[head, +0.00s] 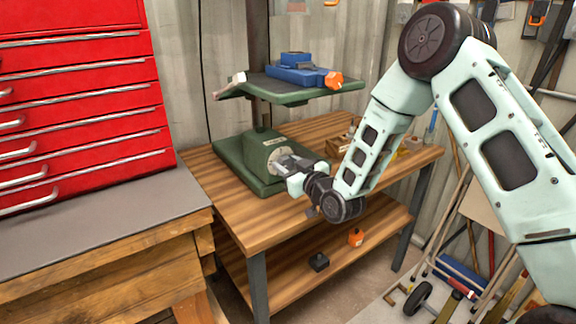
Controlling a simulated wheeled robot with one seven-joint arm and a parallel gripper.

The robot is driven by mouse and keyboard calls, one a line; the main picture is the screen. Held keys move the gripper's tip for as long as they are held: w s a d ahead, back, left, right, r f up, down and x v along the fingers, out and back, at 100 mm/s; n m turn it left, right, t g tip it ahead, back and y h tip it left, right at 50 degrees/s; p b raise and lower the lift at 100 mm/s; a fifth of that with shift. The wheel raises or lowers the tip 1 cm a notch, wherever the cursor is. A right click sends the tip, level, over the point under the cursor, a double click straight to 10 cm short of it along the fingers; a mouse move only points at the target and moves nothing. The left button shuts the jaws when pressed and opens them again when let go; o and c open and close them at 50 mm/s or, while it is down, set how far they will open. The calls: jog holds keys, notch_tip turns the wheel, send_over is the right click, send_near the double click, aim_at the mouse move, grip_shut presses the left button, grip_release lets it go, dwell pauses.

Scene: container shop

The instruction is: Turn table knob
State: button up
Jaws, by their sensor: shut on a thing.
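A green drill press with a flat green base (232,160) stands on the wooden workbench. A block on its base has a pale round face (272,157) turned toward my arm. My gripper (283,163) reaches in from the right, close against this round face, and is shut on the knob there. The knob itself is mostly hidden by the fingers, and I cannot tell how far it is turned. Above, the drill press table (290,95) carries a blue vise (300,72) with an orange end.
A red tool chest (85,120) stands at the left on a grey-topped bench. The wooden workbench (215,195) is clear at its front left. Small black and orange items lie on its lower shelf. Poles and wheeled gear stand at the right.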

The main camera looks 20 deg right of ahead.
jog(key=shift+m, duration=0.3)
jog(key=m+b, duration=0.1)
jog(key=m, duration=0.2)
jog(key=shift+d+f+b, duration=0.1)
jog(key=shift+d+b, duration=0.05)
jog(key=shift+b, duration=0.2)
jog(key=m+b, duration=0.1)
jog(key=m, duration=0.3)
jog(key=shift+d+m, duration=0.1)
jog(key=shift+m, duration=0.2)
jog(key=m, duration=0.4)
jog(key=shift+w+d+m+b, duration=0.1)
jog(key=shift+m+b, duration=0.2)
jog(key=shift+b, duration=0.05)
jog(key=m, duration=0.4)
jog(key=shift+f, duration=0.1)
jog(key=o, duration=1)
jog(key=shift+c, duration=0.2)
